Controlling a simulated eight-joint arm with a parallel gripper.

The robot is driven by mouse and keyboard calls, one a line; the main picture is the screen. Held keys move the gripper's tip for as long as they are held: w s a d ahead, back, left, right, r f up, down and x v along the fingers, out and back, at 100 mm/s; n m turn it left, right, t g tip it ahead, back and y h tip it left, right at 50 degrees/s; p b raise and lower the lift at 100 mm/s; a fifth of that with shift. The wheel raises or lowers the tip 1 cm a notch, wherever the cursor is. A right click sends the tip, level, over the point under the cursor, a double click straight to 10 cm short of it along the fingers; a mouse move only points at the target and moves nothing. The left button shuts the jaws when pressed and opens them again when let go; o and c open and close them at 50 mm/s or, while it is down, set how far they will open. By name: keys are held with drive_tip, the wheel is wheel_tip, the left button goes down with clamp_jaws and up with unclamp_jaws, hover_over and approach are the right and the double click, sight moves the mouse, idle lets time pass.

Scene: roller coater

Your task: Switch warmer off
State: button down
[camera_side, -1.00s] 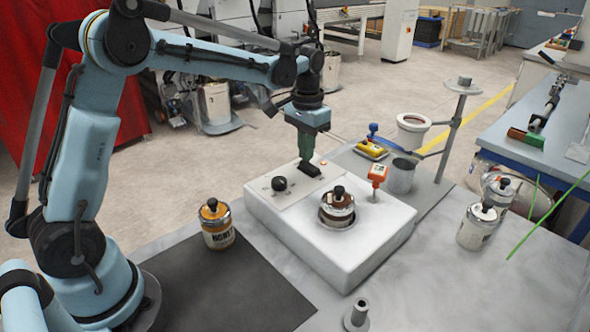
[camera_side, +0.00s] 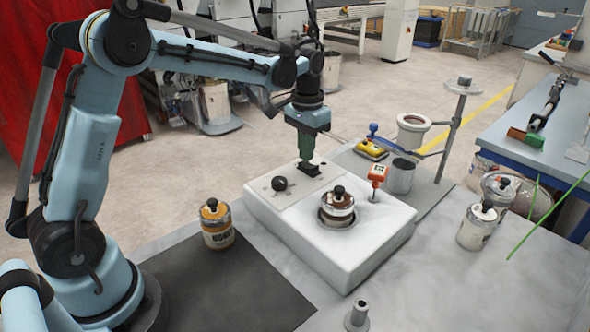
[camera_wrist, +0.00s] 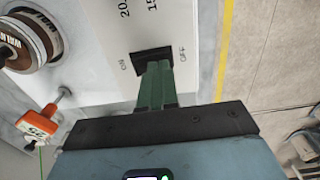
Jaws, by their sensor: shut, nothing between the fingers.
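The warmer (camera_side: 289,235) is a white box on the table, with a can (camera_side: 338,212) in its round well. A black rocker switch (camera_side: 312,171) sits on its back panel, beside a black knob (camera_side: 279,183). In the wrist view, the switch (camera_wrist: 140,58) lies between the printed words ON on the left and OFF on the right. My gripper (camera_side: 303,165) points down at the switch; its green fingers (camera_wrist: 155,72) are shut and empty. The fingertips are at the switch and hide part of it; I cannot tell which side is pressed down.
An orange-tagged probe (camera_side: 377,175) stands in the warmer's right side. A can with an orange top (camera_side: 215,224) stands on the dark mat (camera_side: 222,295). A metal cup (camera_side: 400,176) and a tall stand (camera_side: 452,125) are behind on the right.

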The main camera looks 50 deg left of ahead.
wheel_tip(320, 180, up, 6)
idle(0.7)
drive_tip(key=shift+r, duration=0.15)
drive_tip(key=t, duration=0.4)
approach(305, 166)
drive_tip(key=s+d+r, duration=0.2)
drive_tip(key=s+r, duration=0.1)
drive_tip(key=s, duration=0.2)
drive_tip(key=s+d+f+t, duration=0.2)
drive_tip(key=s+f+t, duration=0.1)
drive_tip(key=s, duration=0.5)
drive_tip(key=shift+s+d+f, duration=0.15)
drive_tip(key=shift+s+f, duration=0.1)
drive_tip(key=shift+f, duration=0.45)
